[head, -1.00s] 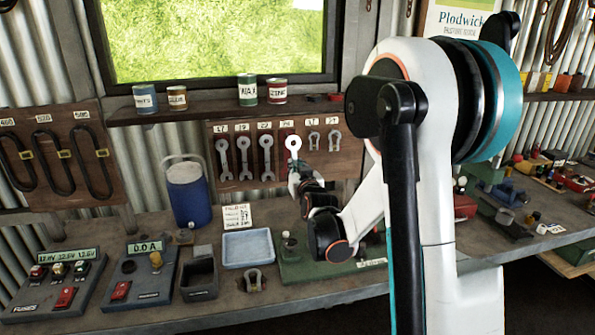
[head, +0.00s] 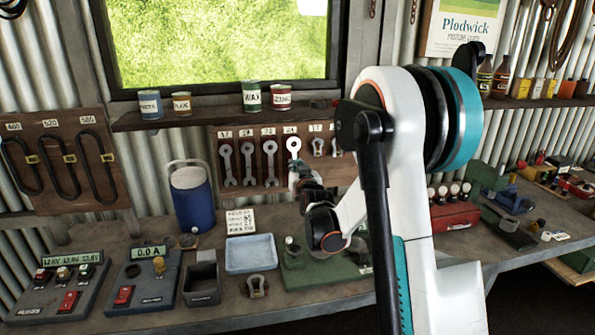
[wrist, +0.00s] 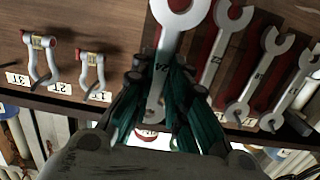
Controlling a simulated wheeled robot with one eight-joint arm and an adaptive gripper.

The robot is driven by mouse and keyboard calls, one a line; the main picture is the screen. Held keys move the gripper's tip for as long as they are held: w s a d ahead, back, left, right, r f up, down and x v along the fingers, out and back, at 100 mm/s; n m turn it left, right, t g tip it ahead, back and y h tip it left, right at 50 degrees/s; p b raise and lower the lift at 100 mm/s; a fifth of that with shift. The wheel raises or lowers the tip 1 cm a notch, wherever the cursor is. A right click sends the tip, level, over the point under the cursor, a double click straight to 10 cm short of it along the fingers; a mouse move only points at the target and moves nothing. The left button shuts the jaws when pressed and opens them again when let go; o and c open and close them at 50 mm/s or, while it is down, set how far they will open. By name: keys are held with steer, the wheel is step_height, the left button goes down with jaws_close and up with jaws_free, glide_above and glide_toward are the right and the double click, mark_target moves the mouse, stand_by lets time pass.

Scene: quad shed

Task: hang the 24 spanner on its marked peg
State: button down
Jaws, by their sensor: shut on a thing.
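The peg is hidden, and I cannot tell whether the spanner touches the board.
Several smaller spanners (head: 249,162) hang just left of it, and shackles (head: 318,147) hang to the right. A shelf with tins (head: 251,97) runs above. Below, the bench holds a blue cooler (head: 193,203), a blue tray (head: 252,254) and a green base (head: 305,270).

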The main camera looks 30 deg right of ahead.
steer(key=shift+w+d+f+b, duration=0.2)
steer(key=shift+w+f+b, duration=0.15)
steer(key=shift+w, duration=0.25)
steer(key=shift+w+d+f+b, duration=0.15)
steer(key=shift+w+f+b, duration=0.15)
steer(key=shift+w, duration=0.25)
steer(key=c, duration=1.5)
jaws_free()
